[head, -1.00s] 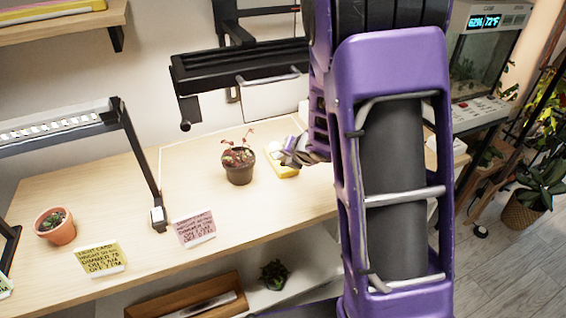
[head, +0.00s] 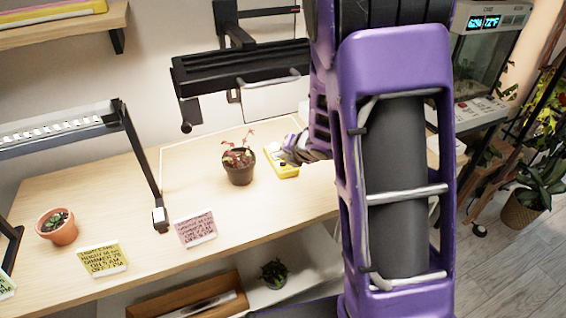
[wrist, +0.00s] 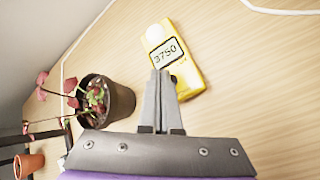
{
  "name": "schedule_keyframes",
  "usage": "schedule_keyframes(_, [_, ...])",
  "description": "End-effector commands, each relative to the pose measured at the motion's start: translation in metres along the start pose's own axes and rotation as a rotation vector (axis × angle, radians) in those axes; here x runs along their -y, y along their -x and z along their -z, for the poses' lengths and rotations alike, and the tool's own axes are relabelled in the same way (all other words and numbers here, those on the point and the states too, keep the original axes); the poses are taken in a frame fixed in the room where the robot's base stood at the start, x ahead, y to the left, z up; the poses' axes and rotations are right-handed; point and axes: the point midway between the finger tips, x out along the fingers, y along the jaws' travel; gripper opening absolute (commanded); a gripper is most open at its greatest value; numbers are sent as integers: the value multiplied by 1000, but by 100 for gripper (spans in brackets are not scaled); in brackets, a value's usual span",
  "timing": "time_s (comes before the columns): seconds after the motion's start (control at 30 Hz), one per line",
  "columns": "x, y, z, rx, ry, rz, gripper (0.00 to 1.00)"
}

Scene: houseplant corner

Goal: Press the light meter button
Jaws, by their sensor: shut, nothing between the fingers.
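The light meter is a yellow handheld box on the wooden shelf, right of the potted plant in the head view (head: 287,171). In the wrist view the light meter (wrist: 189,81) has a pale display reading 3750. My gripper (wrist: 163,73) is shut and empty, its fingertips overlapping the lower edge of the display in that view. In the head view my gripper (head: 290,155) is at the meter, partly covering it. I cannot tell whether the fingertips touch it. The button is not clearly visible; the fingers may hide it.
A dark pot with a reddish plant (head: 238,170) stands just left of the meter. A pink card (head: 196,229), a yellow card (head: 103,259) and a terracotta pot (head: 57,227) are farther left. A black lamp (head: 240,68) hangs above. Bare wood lies in front of the meter.

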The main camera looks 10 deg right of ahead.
Motion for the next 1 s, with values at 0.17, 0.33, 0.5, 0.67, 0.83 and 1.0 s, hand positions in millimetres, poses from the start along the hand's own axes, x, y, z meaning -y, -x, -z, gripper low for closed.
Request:
schedule_keyframes(0.17, [-7, 9, -7, 1, 0, -1, 0])
schedule_keyframes(0.33, [-16, 22, -16, 1, 0, -1, 0])
schedule_keyframes(0.5, [-25, 33, -24, 1, 0, -2, 0])
schedule_keyframes(0.67, [-31, 42, -31, 0, 0, -1, 0])
schedule_keyframes(0.83, [-30, 42, -30, 0, 0, 0, 0])
schedule_keyframes(1.0, [-30, 42, -30, 0, 0, 0, 0])
